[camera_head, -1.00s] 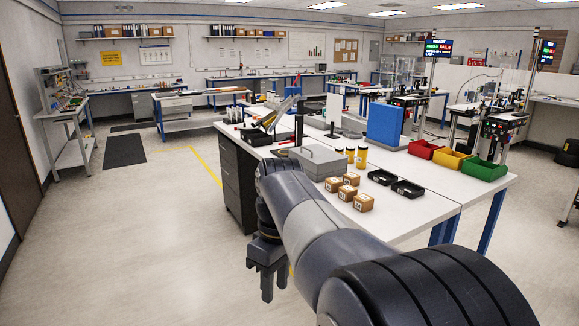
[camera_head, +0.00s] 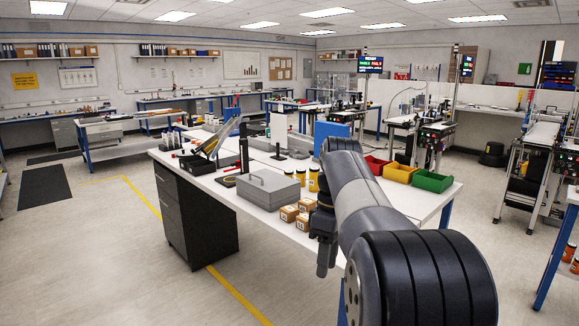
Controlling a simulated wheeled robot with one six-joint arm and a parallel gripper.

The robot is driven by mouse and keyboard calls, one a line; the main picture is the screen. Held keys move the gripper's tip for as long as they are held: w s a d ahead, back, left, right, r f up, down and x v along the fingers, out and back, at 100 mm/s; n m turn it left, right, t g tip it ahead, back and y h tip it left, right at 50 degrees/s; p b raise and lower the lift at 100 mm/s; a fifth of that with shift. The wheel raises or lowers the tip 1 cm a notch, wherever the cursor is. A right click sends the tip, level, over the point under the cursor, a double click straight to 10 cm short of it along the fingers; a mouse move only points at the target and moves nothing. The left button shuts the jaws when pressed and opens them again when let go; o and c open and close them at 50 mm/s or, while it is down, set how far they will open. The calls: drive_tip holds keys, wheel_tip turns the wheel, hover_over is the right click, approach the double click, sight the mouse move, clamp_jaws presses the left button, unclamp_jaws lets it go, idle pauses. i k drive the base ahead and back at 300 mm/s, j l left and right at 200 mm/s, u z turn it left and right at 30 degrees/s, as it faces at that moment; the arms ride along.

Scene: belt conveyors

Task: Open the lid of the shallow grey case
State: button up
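The shallow grey case (camera_head: 268,193) lies on the white table, left of the middle of the view. My arm hides part of the table right of the case.
Small cardboard boxes (camera_head: 289,213) stand right of the case, near my gripper. Yellow-and-dark jars (camera_head: 313,180) stand behind them. A black stand (camera_head: 244,150) rises behind the case. Red, yellow (camera_head: 399,173) and green bins (camera_head: 432,181) line the table's right part.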

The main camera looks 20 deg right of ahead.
sight(270, 186)
drive_tip(key=i+j+z, duration=0.2)
drive_tip(key=i, duration=0.35)
drive_tip(key=i+z, duration=0.2)
drive_tip(key=i, duration=0.35)
drive_tip(key=i+j+z, duration=0.15)
drive_tip(key=i+j, duration=0.15)
drive_tip(key=i, duration=0.2)
drive_tip(key=i+j, duration=0.2)
drive_tip(key=i, duration=0.25)
drive_tip(key=i+j, duration=0.2)
drive_tip(key=i, duration=0.3)
drive_tip(key=i+j, duration=0.2)
drive_tip(key=i, duration=0.25)
